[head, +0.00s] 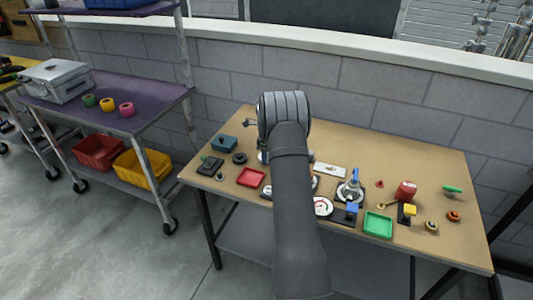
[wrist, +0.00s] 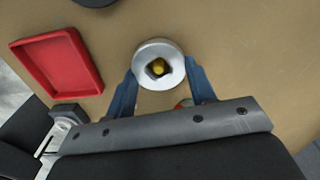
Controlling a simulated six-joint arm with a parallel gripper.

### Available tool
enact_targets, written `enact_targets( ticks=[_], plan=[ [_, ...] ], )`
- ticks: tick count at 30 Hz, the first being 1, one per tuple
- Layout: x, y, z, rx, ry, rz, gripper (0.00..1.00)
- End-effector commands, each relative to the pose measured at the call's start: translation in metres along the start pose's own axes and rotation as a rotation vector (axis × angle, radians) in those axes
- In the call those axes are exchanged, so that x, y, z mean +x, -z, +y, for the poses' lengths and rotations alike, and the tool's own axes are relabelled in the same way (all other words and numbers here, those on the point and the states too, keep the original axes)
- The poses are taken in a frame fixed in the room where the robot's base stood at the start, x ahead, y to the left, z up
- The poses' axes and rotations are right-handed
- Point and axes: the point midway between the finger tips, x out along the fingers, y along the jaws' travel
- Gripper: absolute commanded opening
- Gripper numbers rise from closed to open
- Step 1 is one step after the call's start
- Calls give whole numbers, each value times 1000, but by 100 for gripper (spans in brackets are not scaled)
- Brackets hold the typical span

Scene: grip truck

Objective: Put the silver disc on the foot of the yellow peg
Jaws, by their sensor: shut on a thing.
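The silver disc (wrist: 158,47) is a round ring with a squarish hole, seen from above in the wrist view. My gripper (wrist: 160,76) has its two blue fingers on either side of the disc and is shut on it. The yellow peg (wrist: 158,68) shows through the hole, a little off its middle. From this angle I cannot tell whether the disc is above the peg's tip or around it. The peg's foot is hidden under the disc. In the head view my arm hides the disc, the peg and my fingers.
A red tray (wrist: 60,65) lies left of the disc; it also shows in the head view (head: 251,177). A dark round thing is at the wrist view's top edge. The table's right side holds a green tray (head: 378,225), a red can (head: 406,190) and several small parts.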

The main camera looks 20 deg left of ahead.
Motion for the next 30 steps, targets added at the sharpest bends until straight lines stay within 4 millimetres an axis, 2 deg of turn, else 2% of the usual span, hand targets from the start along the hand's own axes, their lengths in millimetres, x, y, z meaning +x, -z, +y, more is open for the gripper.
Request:
enact_targets(
  ticks=[20, 21, 24, 25, 30],
  plan=[
    [4, 0, 0, 0, 0, 0, 26],
    [4, 0, 0, 0, 0, 0, 52],
    [4, 0, 0, 0, 0, 0, 71],
    [4, 0, 0, 0, 0, 0, 75],
    [4, 0, 0, 0, 0, 0, 75]
  ],
)
